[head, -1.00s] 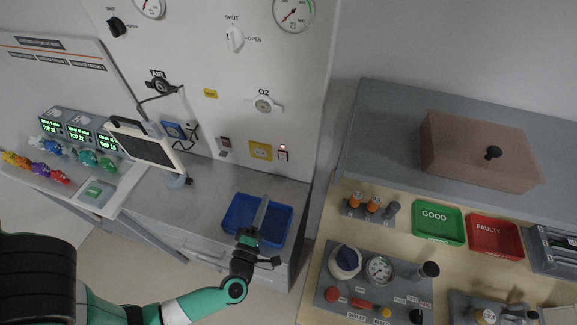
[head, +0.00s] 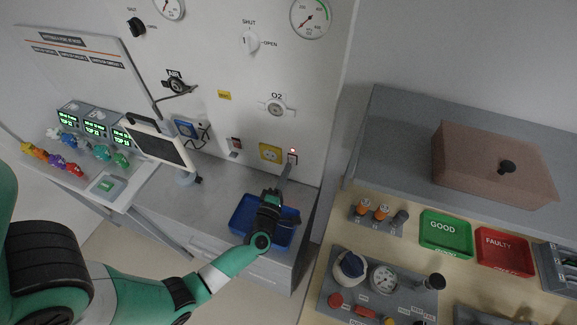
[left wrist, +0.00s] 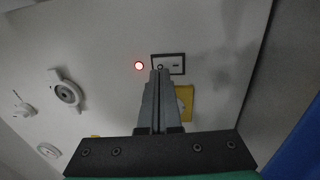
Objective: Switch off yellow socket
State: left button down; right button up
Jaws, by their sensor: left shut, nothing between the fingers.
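The yellow socket (head: 270,152) is on the white wall panel above the grey counter. It also shows in the left wrist view (left wrist: 187,97), partly hidden behind my fingers. A small dark-framed switch (head: 293,158) is just right of the socket, with a lit red lamp (head: 292,150) by it. In the left wrist view the switch (left wrist: 176,65) is at my fingertips and the lamp (left wrist: 139,66) glows to the left. My left gripper (head: 287,167) is shut and empty, its tips at the switch's lower edge; I cannot tell whether they touch. My right gripper is out of view.
A blue tray (head: 238,222) is on the counter below my left gripper. A red-and-dark wall switch (head: 236,143) and a blue socket (head: 186,127) are further left. The O2 valve (head: 276,108) is above. A monitor (head: 160,146) stands on the left.

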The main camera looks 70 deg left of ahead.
aim_at(292, 160)
pick_arm(q)
jog(key=shift+x, duration=1.05)
jog(key=shift+w+a+r, duration=0.15)
jog(key=shift+a, duration=0.05)
jog(key=shift+r, duration=0.25)
